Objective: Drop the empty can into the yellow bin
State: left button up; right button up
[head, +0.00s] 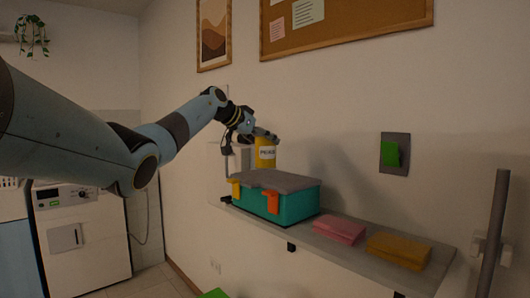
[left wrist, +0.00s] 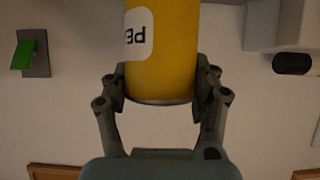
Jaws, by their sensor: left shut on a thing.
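A yellow can (head: 265,155) with a white label that seems to read "PEAS" is above the shelf, just over the back of a teal toolbox. My left gripper (head: 262,136) is at the top of the can and shut on it. In the left wrist view the can (left wrist: 175,50) appears upside down between the two fingers of my left gripper (left wrist: 160,78), which touch its sides. I cannot see into the can. No yellow bin can be made out in either view. My right gripper is out of view.
The teal toolbox (head: 290,204) with orange latches stands on a grey wall shelf (head: 345,252), beside pink cloths (head: 340,229) and yellow cloths (head: 399,249). A green switch (head: 392,153) is on the wall. A green object (head: 214,294) shows low at the bottom edge.

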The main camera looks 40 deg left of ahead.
aim_at(265, 151)
pick_arm(q)
jog(key=shift+f, duration=2)
jog(key=o, duration=1.1)
jog(key=shift+f, duration=0.1)
jog(key=shift+o, duration=0.4)
